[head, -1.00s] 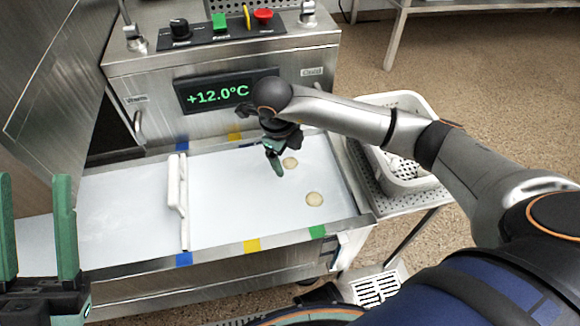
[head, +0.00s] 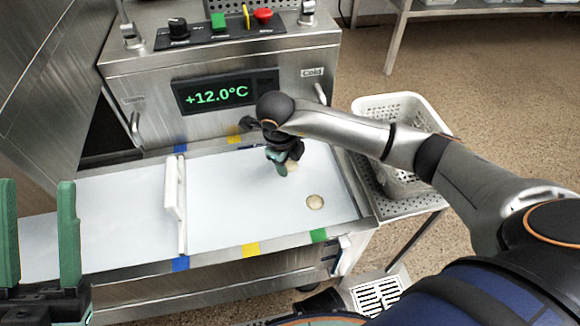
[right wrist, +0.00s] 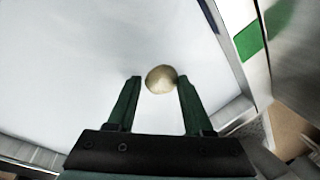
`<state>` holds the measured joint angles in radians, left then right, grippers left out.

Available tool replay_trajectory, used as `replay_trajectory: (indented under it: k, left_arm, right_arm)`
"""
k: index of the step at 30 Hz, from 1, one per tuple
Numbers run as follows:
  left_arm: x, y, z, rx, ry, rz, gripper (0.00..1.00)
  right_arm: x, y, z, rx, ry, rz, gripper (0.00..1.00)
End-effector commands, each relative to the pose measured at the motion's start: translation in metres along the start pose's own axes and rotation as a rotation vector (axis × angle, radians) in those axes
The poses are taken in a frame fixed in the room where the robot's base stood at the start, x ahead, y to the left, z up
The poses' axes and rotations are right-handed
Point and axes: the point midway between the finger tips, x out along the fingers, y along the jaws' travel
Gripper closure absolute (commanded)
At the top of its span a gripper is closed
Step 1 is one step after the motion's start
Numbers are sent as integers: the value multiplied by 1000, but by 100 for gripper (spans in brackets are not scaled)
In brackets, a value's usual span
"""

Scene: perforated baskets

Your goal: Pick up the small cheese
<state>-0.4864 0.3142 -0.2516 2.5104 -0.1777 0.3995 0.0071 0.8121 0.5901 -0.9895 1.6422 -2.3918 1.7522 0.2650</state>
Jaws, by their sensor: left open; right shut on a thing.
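One cheese (head: 315,202) lies free towards the front right. My left gripper (head: 38,183) is open and empty at the far left.
A white upright divider (head: 175,203) crosses the white work surface (head: 225,205). A control panel with a +12.0°C display (head: 215,94) stands behind. A white perforated basket (head: 440,119) stands on a perforated shelf at the right. The surface left of the divider is clear.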

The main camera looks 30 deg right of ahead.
Motion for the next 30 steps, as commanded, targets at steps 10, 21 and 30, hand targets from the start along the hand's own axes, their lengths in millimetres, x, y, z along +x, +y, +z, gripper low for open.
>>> replay_trajectory:
  k: [10, 21, 30]
  left_arm:
    - [0, 0, 0, 0, 1, -1, 50]
    - [10, -6, -11, -9, 4, -9, 50]
    - [32, -17, -35, 36, 24, -9, 50]
  right_arm:
    - [0, 0, 0, 0, 0, 0, 100]
    - [-25, -6, 0, 0, -2, -1, 100]
    - [-89, -6, -41, -3, -2, -2, 100]
